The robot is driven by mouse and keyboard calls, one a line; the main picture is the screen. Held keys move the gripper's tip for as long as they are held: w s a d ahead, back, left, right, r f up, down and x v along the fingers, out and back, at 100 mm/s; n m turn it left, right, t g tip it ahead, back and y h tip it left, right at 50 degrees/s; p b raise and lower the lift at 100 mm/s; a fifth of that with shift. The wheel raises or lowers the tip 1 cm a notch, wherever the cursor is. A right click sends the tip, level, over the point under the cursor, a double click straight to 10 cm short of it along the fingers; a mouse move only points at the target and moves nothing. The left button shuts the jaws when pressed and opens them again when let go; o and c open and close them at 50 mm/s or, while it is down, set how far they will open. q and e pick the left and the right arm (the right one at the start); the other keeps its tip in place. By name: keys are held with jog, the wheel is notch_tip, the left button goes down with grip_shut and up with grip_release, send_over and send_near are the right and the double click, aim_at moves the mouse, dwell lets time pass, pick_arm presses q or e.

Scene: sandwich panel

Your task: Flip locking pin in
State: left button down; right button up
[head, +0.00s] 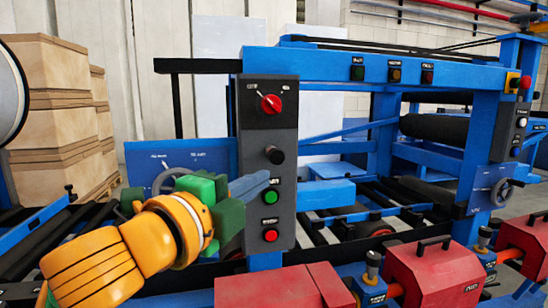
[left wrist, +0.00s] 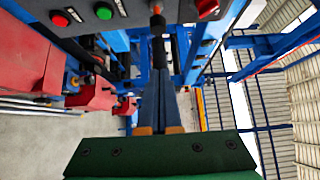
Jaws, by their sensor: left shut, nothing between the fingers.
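A grey control panel (head: 268,205) stands on a blue post. A dark knob or pin (head: 275,154) juts from its face between a red selector and a green button; I cannot tell for sure that it is the locking pin. My left gripper (head: 266,181) is shut and empty, its blue fingers pointing right at the panel, just left of and below the dark knob. In the left wrist view the fingers (left wrist: 161,75) lie together, and the dark knob (left wrist: 157,22) shows just beyond their tips; contact cannot be told. My right gripper is not in view.
A red selector (head: 271,104), a green button (head: 271,197) and a red button (head: 271,235) crowd the panel. A black bar (head: 200,66) reaches left above my arm. Stacked boxes (head: 55,100) stand at left.

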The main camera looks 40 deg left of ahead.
pick_arm(q)
jog(key=p, duration=0.6)
send_near(284, 157)
jog(key=w+d, duration=0.1)
jog(key=d, duration=0.2)
jog(key=w+a, duration=0.2)
jog(key=w, duration=0.1)
jog(key=w+a, duration=0.1)
jog(key=shift+w+f+b, duration=0.15)
jog(key=shift+w+b, duration=0.05)
jog(key=shift+b, duration=0.15)
jog(key=shift+w+a, duration=0.2)
jog(key=shift+a, duration=0.15)
